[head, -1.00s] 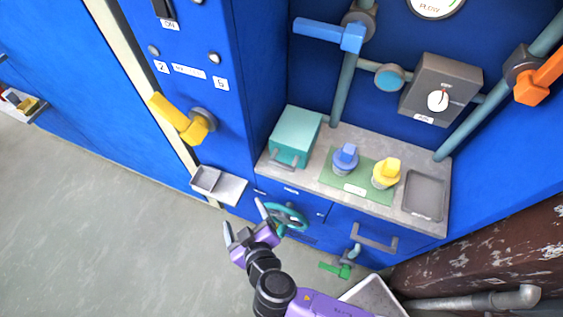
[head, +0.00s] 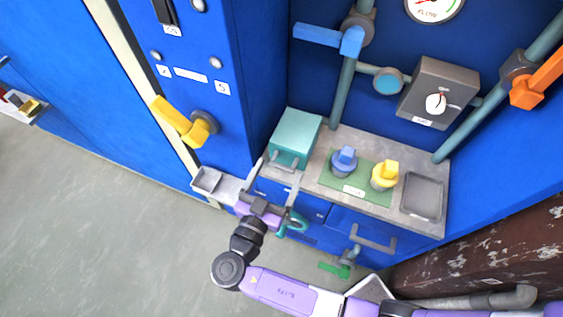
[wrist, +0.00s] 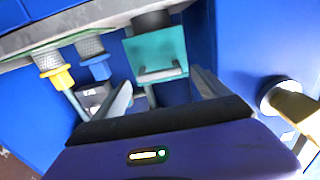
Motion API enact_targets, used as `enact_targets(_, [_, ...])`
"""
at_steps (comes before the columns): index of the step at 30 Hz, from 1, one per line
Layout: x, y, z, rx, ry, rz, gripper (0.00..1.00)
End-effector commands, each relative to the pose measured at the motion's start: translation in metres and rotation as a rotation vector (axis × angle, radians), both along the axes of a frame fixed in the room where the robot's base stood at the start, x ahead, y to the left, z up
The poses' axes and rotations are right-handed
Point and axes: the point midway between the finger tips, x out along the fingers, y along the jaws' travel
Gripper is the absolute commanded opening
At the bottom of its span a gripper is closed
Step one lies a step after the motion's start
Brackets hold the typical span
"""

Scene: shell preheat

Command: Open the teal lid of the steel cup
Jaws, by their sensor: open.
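The teal lid (head: 298,130) is at the left end of the grey counter, with a grey bar handle (head: 284,164) on its near side. In the wrist view, which is upside down, the teal lid (wrist: 170,48) sits against a dark round body (wrist: 152,20), apparently the steel cup; the head view hides it under the lid. My gripper (head: 281,170) is open and empty, just in front of the handle. In the wrist view the handle (wrist: 160,74) lies between the fingers' lines. Whether they reach around it I cannot tell.
Blue (head: 344,160) and yellow (head: 385,175) knobs stand on a green plate right of the lid. A yellow lever (head: 185,122) sticks out from the left cabinet. A small grey tray (head: 207,179) and a teal handwheel (head: 296,224) are close to my gripper.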

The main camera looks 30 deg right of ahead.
Motion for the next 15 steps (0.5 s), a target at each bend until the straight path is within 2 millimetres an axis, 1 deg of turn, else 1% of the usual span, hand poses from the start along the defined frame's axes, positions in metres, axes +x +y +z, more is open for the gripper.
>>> enact_targets(1, [0.004,-0.006,0.002,-0.001,0.002,-0.001,0.85])
enact_targets(6, [0.014,-0.020,0.001,0.000,0.001,0.000,0.85])
enact_targets(10, [0.017,-0.024,0.000,0.001,0.002,0.001,0.85])
enact_targets(15, [0.018,-0.024,-0.001,0.001,0.002,0.001,0.85])
